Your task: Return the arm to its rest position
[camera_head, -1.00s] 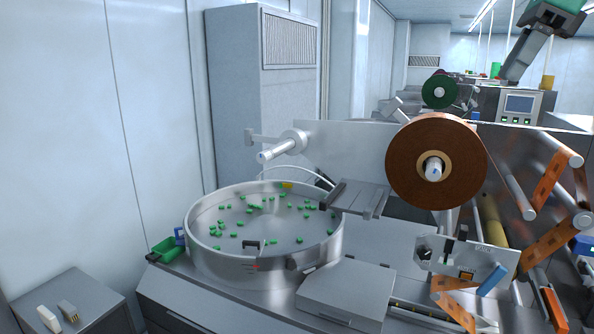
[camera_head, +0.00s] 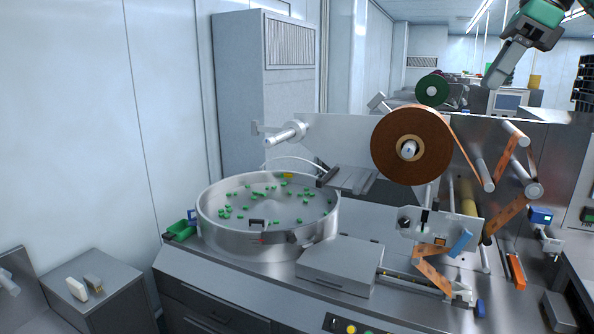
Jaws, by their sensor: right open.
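My right gripper (camera_head: 510,66) is at the top right of the head view, raised in front of the far machines and above the wrapping machine. Its grey fingers point down and to the left. It is open and holds nothing that I can see. It touches nothing visible. My left gripper is not in the picture.
The wrapping machine carries a brown film roll (camera_head: 393,150) with orange film running over rollers. A round steel bowl (camera_head: 222,232) holds several green pieces. A grey side cabinet (camera_head: 118,285) with two small items stands at the lower left. Open air surrounds the gripper.

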